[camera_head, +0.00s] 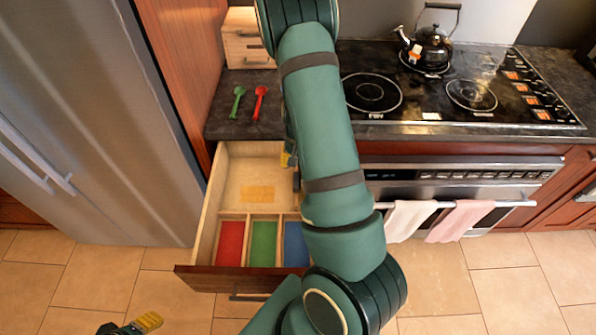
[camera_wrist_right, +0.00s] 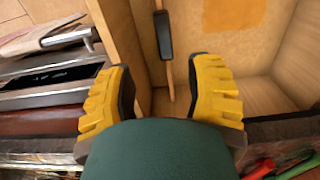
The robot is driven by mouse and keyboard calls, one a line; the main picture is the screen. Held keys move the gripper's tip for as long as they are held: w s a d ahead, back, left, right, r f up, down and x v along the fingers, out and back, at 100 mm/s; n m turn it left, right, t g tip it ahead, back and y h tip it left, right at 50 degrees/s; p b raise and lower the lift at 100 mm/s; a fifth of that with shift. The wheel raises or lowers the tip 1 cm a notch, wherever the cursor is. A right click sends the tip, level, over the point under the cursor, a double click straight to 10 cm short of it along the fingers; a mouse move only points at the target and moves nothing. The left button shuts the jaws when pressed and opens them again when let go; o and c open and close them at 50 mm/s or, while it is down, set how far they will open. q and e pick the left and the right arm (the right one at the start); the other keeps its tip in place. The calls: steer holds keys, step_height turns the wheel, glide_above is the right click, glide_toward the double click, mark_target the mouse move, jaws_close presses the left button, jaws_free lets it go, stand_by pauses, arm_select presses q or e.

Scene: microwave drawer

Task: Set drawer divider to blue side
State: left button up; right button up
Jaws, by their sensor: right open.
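The drawer (camera_head: 205,222) is pulled open, with red (camera_head: 230,243), green (camera_head: 264,243) and blue (camera_head: 295,244) compartments at its front. The divider, a thin wooden strip with a dark grip (camera_wrist_right: 164,35), stands in the rear part, near the drawer side wall on the blue side. My right gripper (camera_head: 290,155) is over the drawer's rear right, mostly hidden behind my arm. In the wrist view my right gripper (camera_wrist_right: 163,88) is open, the strip's near end between its fingers, no contact visible. My left gripper (camera_head: 132,326) shows partly at the bottom left; its opening is unclear.
An orange patch (camera_head: 257,193) marks the rear drawer floor. Green (camera_head: 238,101) and red (camera_head: 260,102) spoons lie on the counter beside a wooden box (camera_head: 245,48). The fridge (camera_head: 90,110) stands left; the oven, with towels (camera_head: 408,220), is right.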

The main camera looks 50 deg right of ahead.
step_height(320, 180, up, 2)
steer(key=shift+r, duration=0.1)
stand_by(0.7)
